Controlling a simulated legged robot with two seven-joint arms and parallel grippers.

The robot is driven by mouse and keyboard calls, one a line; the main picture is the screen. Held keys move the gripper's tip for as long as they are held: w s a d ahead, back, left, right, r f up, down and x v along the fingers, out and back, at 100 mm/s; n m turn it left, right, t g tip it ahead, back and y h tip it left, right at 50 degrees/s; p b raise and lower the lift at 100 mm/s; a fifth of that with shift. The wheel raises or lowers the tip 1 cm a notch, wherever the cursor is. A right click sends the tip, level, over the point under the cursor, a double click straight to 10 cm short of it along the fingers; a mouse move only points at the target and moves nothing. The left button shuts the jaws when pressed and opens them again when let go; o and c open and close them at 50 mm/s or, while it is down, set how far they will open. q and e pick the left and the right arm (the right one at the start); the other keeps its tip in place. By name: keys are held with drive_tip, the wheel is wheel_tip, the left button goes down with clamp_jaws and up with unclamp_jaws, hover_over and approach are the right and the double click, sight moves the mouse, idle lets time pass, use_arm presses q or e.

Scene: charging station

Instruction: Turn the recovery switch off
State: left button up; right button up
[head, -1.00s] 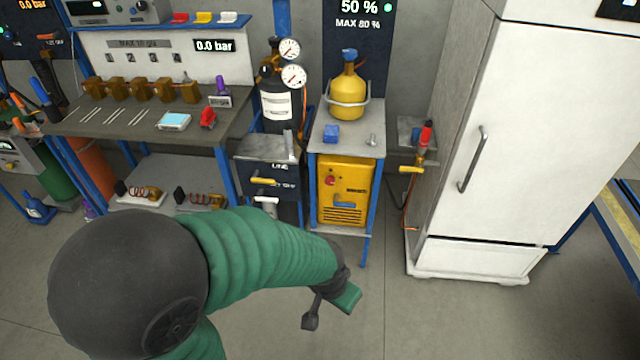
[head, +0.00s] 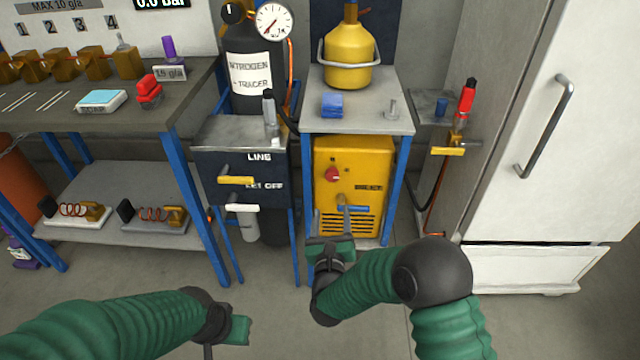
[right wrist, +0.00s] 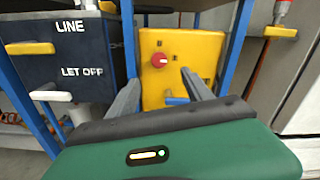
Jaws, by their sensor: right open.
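The recovery switch looks to be the red knob (head: 332,174) on the front of the yellow unit (head: 375,160); the knob also shows in the right wrist view (right wrist: 159,60). My right gripper (head: 332,222) is open and empty, below and in front of the knob, apart from it. In the right wrist view its two fingers (right wrist: 160,80) point at the unit, with the knob between and beyond their tips. The knob's marking is too small to read. My left gripper (head: 235,330) is low at the left, away from the unit; its fingers are mostly hidden.
A blue handle (head: 353,209) sticks out low on the unit, close to my right fingers. A dark box (head: 230,165) with yellow and white levers stands to the left. A white cabinet (head: 540,170) stands at the right. A yellow cylinder (head: 348,60) stands above the unit.

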sight(332, 177)
drive_tip(key=w+b, duration=0.1)
drive_tip(key=w, duration=0.3)
drive_tip(key=w+b, duration=0.1)
drive_tip(key=w, duration=0.4)
drive_tip(key=w+b, duration=0.2)
drive_tip(key=w, duration=0.2)
drive_tip(key=shift+w+a+f, duration=0.1)
drive_tip(key=shift+w+f, duration=0.2)
drive_tip(key=shift+f, duration=0.05)
drive_tip(key=shift+w+r, duration=0.15)
drive_tip(key=shift+w, duration=0.1)
drive_tip(key=shift+a, duration=0.1)
drive_tip(key=shift+c, duration=0.2)
clamp_jaws()
